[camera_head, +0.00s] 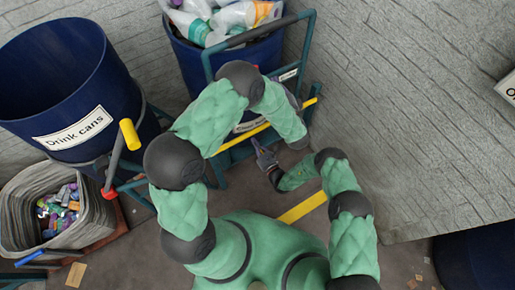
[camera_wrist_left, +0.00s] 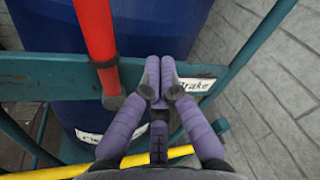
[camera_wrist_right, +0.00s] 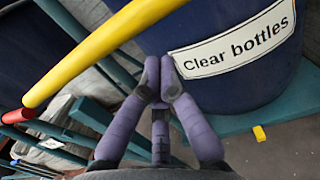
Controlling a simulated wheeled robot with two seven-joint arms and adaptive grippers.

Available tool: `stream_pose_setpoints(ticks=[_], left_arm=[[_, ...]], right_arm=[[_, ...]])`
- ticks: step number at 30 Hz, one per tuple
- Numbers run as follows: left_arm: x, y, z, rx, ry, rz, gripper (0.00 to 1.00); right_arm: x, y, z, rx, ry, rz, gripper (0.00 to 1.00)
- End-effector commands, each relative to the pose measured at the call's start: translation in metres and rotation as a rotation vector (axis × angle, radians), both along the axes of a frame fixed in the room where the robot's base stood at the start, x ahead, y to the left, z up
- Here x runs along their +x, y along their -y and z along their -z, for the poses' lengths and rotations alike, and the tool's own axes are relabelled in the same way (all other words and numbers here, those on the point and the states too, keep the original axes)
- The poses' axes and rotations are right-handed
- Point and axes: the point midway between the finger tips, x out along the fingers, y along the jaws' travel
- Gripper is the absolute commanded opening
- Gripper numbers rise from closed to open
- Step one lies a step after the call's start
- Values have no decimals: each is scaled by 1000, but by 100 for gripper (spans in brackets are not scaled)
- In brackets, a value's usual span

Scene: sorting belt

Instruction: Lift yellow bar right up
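A yellow bar (camera_head: 265,125) runs slantwise along the front of the blue bottle bin's teal cart in the head view. Part of it is hidden behind my left arm. In the right wrist view a yellow bar (camera_wrist_right: 105,50) slants across the upper left, apart from my fingertips. A yellow bar (camera_wrist_left: 60,172) also crosses the bottom of the left wrist view, behind my fingers. My left gripper (camera_wrist_left: 160,78) is shut, its fingertips together in front of the teal rail. My right gripper (camera_wrist_right: 161,78) is shut with nothing visible between its tips; it also shows in the head view (camera_head: 264,156).
The bin (camera_head: 190,55) holds bottles and has a "Clear bottles" label (camera_wrist_right: 235,40). A red bar (camera_wrist_left: 95,40) stands beside a "Brake" label (camera_wrist_left: 195,84). A drink cans bin (camera_head: 60,60) and a basket (camera_head: 20,205) are at left.

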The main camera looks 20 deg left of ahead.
Motion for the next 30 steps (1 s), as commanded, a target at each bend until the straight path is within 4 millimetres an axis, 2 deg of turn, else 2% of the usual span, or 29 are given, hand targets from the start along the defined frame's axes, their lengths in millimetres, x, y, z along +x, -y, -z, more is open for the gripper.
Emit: stream_pose_setpoints(ticks=[6, 20, 30], left_arm=[[0, 0, 0, 0, 0, 0, 0], [0, 0, 0, 0, 0, 0, 0], [0, 0, 0, 0, 0, 0, 0]], right_arm=[[1, -2, -13, 0, 1, 0, 0], [1, -2, -17, 4, -3, 0, 0], [1, -3, -37, 38, -44, -1, 0]])
